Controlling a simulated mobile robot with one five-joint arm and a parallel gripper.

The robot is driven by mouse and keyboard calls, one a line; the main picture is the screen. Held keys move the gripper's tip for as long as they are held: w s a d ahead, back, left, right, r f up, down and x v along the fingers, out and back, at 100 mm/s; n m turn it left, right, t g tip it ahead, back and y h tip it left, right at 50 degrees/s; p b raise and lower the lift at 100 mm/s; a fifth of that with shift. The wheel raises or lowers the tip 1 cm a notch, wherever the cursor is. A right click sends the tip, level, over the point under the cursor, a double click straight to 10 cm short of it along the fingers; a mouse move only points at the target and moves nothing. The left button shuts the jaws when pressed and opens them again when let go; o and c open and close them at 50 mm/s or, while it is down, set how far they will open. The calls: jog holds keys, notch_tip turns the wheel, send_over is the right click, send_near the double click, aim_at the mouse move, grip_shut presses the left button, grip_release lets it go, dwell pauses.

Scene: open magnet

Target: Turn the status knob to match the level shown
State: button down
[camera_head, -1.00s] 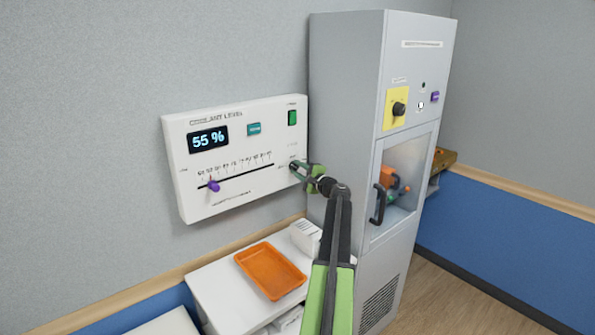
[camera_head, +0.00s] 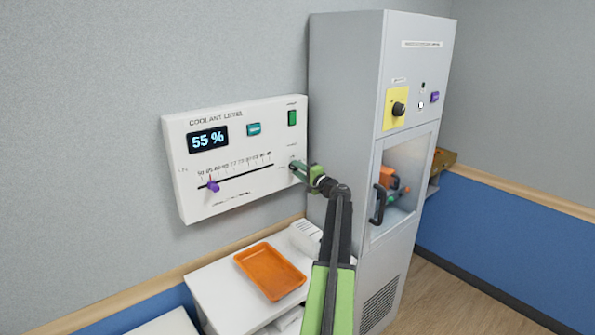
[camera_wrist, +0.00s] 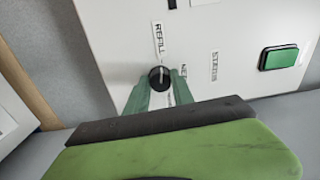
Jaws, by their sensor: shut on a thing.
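A white wall panel headed COOLANT LEVEL (camera_head: 240,180) has a lit display (camera_head: 207,139) reading 55 %. Below it, a purple slider (camera_head: 212,187) sits near the left end of a marked scale. The black status knob (camera_wrist: 155,72) is at the panel's lower right, beside labels STATUS and REFILL, which appear sideways in the wrist view. My gripper (camera_wrist: 160,88) is shut on this knob, one green finger on each side. It also shows in the head view (camera_head: 299,168). A pale mark shows on the knob, but its exact setting is unclear. Another label is partly hidden by a finger.
A green switch (camera_head: 292,118) and teal button (camera_head: 254,129) are on the panel. A grey cabinet (camera_head: 345,110) with a black knob on a yellow plate (camera_head: 390,118) stands close right of my arm. An orange tray (camera_head: 262,285) lies on the white surface below.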

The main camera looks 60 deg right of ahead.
jog(key=c, duration=1.1)
grip_release()
jog(key=shift+s, duration=0.1)
jog(key=v, duration=1.7)
jog(key=shift+s+a+f+b, duration=0.1)
jog(key=shift+s+b, duration=0.05)
jog(key=shift+b, duration=0.2)
